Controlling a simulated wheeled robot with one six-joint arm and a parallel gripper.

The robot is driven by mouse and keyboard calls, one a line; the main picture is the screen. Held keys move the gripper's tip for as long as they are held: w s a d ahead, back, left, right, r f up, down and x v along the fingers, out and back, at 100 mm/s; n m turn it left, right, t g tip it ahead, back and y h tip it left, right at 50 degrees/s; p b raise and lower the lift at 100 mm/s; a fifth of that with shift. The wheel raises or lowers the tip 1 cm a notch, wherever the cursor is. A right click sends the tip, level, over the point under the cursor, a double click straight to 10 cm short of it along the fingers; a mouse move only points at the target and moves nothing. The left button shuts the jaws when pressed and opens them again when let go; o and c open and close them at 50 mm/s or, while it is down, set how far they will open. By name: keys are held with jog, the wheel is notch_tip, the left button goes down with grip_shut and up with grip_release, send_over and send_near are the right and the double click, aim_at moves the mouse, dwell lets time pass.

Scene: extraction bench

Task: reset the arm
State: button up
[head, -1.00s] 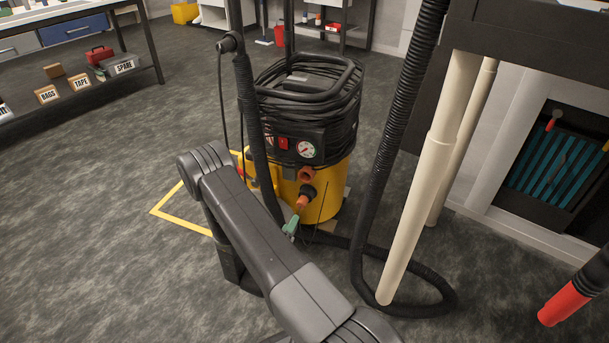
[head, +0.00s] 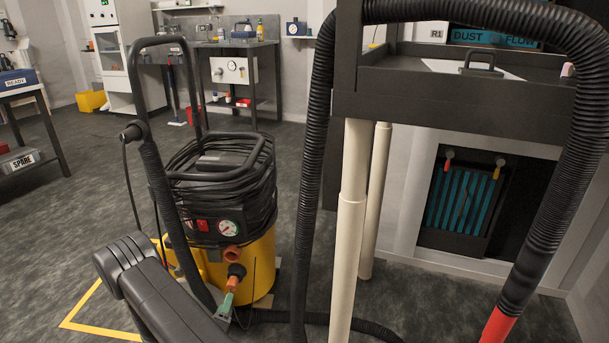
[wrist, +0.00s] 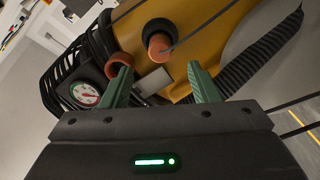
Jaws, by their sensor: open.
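My gripper (head: 226,304) shows green fingers in the head view, low in front of a yellow and black vacuum unit (head: 262,262). In the wrist view the two green fingers of my gripper (wrist: 161,88) are apart with nothing between them. I cannot tell from these views whether a finger touches the unit. My arm (head: 160,290) reaches in from the bottom left of the head view.
A black ribbed hose (head: 312,150) loops over the dark bench (head: 440,100) and along the floor, ending in a red cuff (head: 497,325). Cream pipes (head: 348,230) stand right of the unit. Open floor lies to the left, with yellow marking (head: 90,300).

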aim_at(231, 288)
jog(key=w, duration=0.3)
jog(key=w+b, duration=0.1)
jog(key=w, duration=0.1)
jog(key=w+b, duration=0.1)
jog(key=w, duration=0.2)
jog(key=shift+w+d, duration=0.25)
jog(key=shift+w, duration=0.05)
jog(key=shift+s, duration=0.45)
jog(key=shift+w, duration=0.1)
jog(key=s+p, duration=0.4)
jog(key=s, duration=0.9)
jog(key=w+b, duration=0.4)
jog(key=w, duration=1)
jog(key=shift+f+b, duration=0.1)
jog(key=shift+b, duration=0.2)
jog(key=s, duration=0.6)
jog(key=shift+s+a, duration=0.1)
jog(key=shift+a, duration=0.05)
jog(key=shift+r, duration=0.25)
